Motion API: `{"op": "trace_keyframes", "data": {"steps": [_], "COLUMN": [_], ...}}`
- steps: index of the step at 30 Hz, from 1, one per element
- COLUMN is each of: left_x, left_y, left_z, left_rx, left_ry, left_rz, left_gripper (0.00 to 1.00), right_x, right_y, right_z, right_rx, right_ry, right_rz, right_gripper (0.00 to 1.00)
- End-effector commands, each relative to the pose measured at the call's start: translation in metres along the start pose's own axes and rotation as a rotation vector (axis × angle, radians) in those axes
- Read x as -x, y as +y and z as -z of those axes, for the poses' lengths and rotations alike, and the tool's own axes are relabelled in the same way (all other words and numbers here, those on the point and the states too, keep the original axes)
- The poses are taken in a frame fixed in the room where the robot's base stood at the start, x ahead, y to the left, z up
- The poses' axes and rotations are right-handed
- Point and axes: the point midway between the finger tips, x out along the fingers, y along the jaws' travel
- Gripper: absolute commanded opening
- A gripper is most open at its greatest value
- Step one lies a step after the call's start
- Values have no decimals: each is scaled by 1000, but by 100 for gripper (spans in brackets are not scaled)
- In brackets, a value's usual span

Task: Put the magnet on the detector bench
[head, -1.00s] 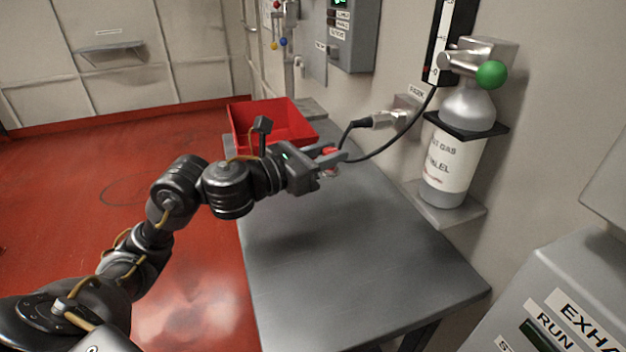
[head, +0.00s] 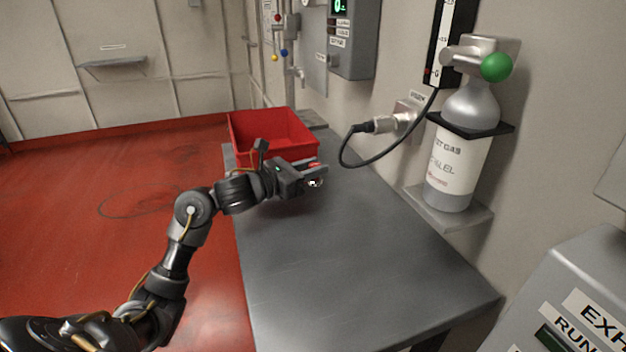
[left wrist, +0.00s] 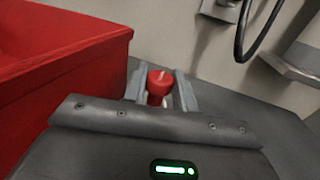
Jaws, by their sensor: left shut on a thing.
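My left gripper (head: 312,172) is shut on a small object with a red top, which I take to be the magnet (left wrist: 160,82). In the left wrist view the red top sits between the two grey fingers, with a pale part below it. In the head view the fingers hide most of it, and I cannot tell whether it touches the surface below. The grey metal bench (head: 340,262) lies under the gripper, which is over its far part, close in front of the red bin. My right gripper is not in view.
A red open bin (head: 240,158) stands at the bench's far end; its wall is left of the fingers in the left wrist view (left wrist: 100,62). A black cable (head: 362,165) loops from a wall connector. A gas cylinder (head: 458,165) stands on a wall shelf. The near bench is clear.

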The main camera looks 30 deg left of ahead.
Motion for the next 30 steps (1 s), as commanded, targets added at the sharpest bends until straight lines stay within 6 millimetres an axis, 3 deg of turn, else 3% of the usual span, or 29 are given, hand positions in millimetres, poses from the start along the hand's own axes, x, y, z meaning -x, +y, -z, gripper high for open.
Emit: {"op": "trace_keyframes", "data": {"steps": [3, 7, 18, 24, 25, 30], "left_x": [0, 0, 0, 0, 0, 0], "left_y": [0, 1, 1, 1, 1, 1], "left_z": [19, 30, 33, 34, 34, 34], "left_rx": [9, 4, 1, 0, 1, 1], "left_ry": [2, 1, 0, 1, 1, 1], "left_rz": [0, -1, 0, -1, -1, -1], "left_gripper": [1, 1, 1, 1, 29, 49], "right_x": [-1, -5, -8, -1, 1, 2], "right_y": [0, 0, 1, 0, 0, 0], "right_z": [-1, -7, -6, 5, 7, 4], "right_rx": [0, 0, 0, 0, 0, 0], "right_ry": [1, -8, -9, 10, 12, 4], "right_rz": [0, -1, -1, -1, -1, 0], "right_gripper": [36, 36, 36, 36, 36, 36]}}
